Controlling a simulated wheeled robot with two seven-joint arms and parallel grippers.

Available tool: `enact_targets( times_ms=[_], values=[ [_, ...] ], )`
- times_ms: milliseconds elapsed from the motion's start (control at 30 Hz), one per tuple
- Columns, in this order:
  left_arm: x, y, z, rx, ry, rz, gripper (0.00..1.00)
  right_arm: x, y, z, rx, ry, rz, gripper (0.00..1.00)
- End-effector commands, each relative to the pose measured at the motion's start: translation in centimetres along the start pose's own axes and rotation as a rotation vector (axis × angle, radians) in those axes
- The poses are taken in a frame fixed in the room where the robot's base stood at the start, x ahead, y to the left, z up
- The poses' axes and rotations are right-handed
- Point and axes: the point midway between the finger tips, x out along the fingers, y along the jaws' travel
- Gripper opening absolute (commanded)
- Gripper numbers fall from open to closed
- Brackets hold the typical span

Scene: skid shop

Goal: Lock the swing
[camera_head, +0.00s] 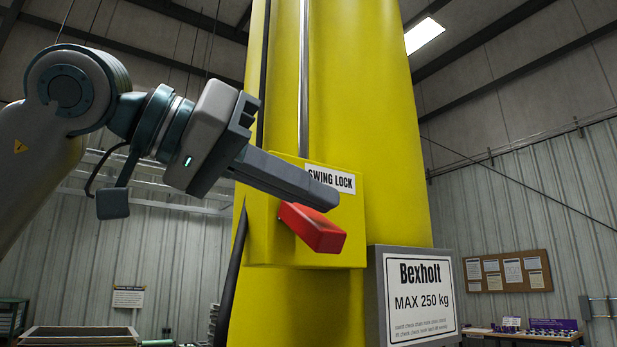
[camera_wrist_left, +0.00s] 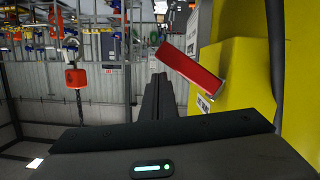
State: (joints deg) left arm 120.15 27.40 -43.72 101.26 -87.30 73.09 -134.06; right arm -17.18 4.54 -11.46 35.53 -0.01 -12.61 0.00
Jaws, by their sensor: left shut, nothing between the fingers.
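The swing lock is a yellow box (camera_head: 345,240) on a yellow column, with a label reading "SWING LOCK" (camera_head: 330,179). A red lever (camera_head: 316,228) sticks out of the box and slopes down to the right in the head view. In the left wrist view the red lever (camera_wrist_left: 191,66) lies just right of the fingers, with the yellow box (camera_wrist_left: 238,75) beyond it. My left gripper (camera_head: 322,195) is shut and empty, its fingers just above the lever in the head view. I cannot tell whether they touch it. My right gripper is not in view.
The tall yellow column (camera_head: 375,100) fills the middle. A grey box marked "Bexholt MAX 250 kg" (camera_head: 375,297) stands out at its lower right. A dark hose (camera_head: 232,275) hangs left of the lock box. A red hanging object (camera_wrist_left: 76,78) shows in the left wrist view.

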Motion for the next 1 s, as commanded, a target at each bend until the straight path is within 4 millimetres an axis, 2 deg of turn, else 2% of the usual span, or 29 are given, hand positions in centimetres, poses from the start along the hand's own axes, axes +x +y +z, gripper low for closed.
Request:
enact_targets(
  times_ms=[300, 1000],
  values=[
    [0.3, -0.4, 1.2, 0.001, 0.001, 0.000, 0.00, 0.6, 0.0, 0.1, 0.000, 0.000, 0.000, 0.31],
    [0.3, -0.6, 1.9, -0.001, -0.012, -0.002, 0.00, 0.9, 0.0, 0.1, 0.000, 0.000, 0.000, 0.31]
  ],
)
